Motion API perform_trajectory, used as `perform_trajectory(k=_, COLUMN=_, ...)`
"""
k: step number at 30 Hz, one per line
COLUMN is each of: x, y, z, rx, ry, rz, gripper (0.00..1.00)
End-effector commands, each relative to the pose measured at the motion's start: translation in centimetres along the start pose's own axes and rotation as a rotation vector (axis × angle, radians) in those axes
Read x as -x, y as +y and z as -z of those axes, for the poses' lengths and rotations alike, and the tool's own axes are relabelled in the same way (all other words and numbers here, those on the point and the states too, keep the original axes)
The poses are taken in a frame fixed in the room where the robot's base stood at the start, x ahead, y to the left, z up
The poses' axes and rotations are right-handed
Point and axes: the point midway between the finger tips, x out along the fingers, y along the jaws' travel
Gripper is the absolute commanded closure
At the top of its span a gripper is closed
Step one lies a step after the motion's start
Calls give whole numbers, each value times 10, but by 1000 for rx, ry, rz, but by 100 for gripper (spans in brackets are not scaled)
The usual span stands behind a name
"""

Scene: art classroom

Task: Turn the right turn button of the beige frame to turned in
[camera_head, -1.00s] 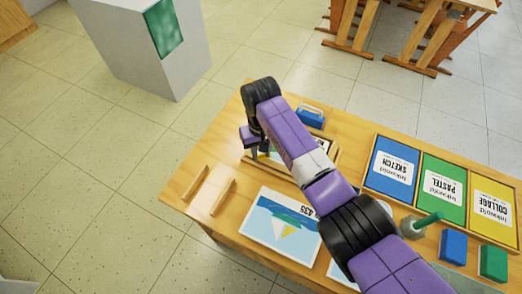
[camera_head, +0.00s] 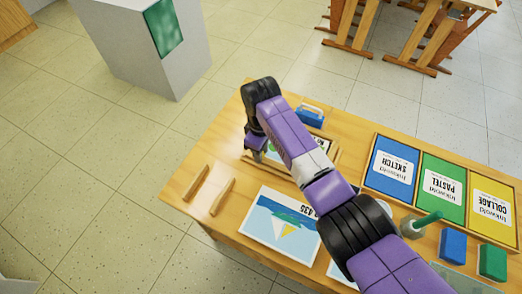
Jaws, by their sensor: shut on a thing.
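The beige frame (camera_head: 281,172) lies flat on the wooden table, with a picture in it. My arm crosses over it and hides much of it. My gripper (camera_head: 257,155) points down at the frame's left end, low over or at it. The turn buttons are too small or hidden to make out, so I cannot see which way the right one points. The gripper's fingers are small and dark here, and what lies between them is hidden.
A sailboat picture (camera_head: 268,228) lies in front of the frame. Two wooden strips (camera_head: 222,196) lie to its left. A blue-handled object (camera_head: 311,115) stands behind.

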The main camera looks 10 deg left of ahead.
Motion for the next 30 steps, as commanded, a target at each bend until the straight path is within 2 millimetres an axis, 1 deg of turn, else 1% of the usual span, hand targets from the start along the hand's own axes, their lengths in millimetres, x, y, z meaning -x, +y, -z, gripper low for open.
perform_trajectory(k=6, x=1, y=0, z=1, rx=42, ry=2, rz=-1, gripper=100)
perform_trajectory(k=18, x=1, y=0, z=1, rx=48, ry=2, rz=-1, gripper=100)
perform_trajectory(k=19, x=1, y=0, z=1, rx=48, ry=2, rz=-1, gripper=71)
perform_trajectory(k=22, x=1, y=0, z=1, rx=47, ry=2, rz=-1, gripper=52)
perform_trajectory(k=30, x=0, y=0, z=0, rx=46, ry=1, rz=0, gripper=51)
